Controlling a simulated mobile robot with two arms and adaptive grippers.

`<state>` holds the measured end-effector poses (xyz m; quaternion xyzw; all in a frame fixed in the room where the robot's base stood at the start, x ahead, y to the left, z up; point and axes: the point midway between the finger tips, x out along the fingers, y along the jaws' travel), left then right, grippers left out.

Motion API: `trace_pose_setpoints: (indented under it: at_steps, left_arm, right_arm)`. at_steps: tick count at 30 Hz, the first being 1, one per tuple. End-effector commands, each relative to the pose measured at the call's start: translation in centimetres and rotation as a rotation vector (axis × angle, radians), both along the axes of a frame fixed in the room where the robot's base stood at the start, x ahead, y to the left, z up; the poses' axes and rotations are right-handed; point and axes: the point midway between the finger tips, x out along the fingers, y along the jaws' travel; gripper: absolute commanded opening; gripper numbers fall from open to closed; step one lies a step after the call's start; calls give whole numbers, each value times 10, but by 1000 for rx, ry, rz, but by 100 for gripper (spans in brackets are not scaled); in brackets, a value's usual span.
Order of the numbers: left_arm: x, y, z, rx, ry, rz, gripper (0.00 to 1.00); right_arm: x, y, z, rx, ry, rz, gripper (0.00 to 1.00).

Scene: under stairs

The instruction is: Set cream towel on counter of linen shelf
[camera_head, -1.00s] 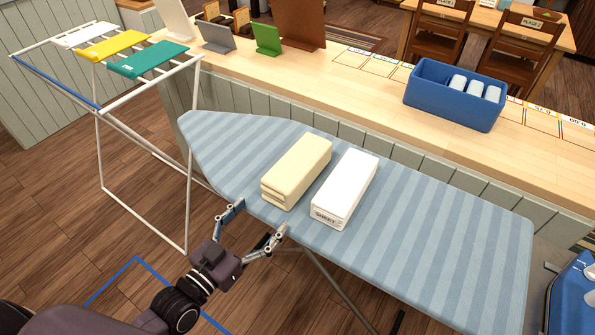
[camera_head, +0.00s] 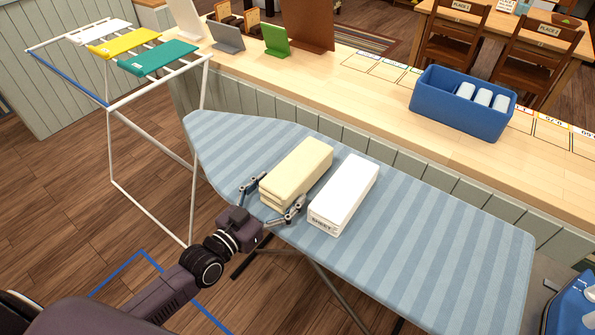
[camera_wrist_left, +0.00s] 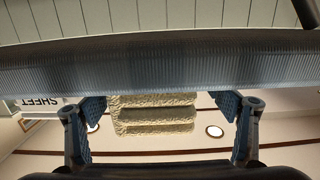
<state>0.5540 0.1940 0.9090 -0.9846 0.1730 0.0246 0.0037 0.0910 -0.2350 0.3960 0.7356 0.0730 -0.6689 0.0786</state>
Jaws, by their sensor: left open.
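The cream towel (camera_head: 299,169) lies folded in a stack on the blue striped ironing board (camera_head: 420,235). My left gripper (camera_head: 272,201) is open at the towel's near end, with one finger to each side of that end. In the left wrist view, the towel's folded end (camera_wrist_left: 153,114) sits between the two open fingers (camera_wrist_left: 165,125), closer to the finger on the left. I cannot tell whether the fingers touch it. The wooden counter (camera_head: 375,105) runs behind the ironing board. My right gripper is not in view.
A white folded sheet (camera_head: 345,190) marked SHEET lies just right of the towel. A blue bin (camera_head: 460,110) with white rolls stands on the counter. A drying rack (camera_head: 150,140) with white, yellow and green cloths stands left. The counter's middle is clear.

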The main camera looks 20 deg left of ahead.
Motion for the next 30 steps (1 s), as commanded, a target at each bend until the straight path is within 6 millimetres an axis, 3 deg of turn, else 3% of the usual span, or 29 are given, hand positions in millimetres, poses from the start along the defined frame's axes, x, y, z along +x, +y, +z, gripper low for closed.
trace_pose_setpoints:
  at_steps: [3, 7, 17, 30]
  left_arm:
    - [17, -12, 7, -3, -2, 0, 81]
    - [32, -17, 3, -1, -2, 0, 81]
    - [38, -20, 1, 0, 0, -1, 81]
    - [38, -19, 2, 0, -3, 0, 34]
  right_arm:
    - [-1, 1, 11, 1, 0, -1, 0]
    - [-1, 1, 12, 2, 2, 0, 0]
    - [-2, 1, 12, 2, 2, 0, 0]
    - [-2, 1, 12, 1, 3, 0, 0]
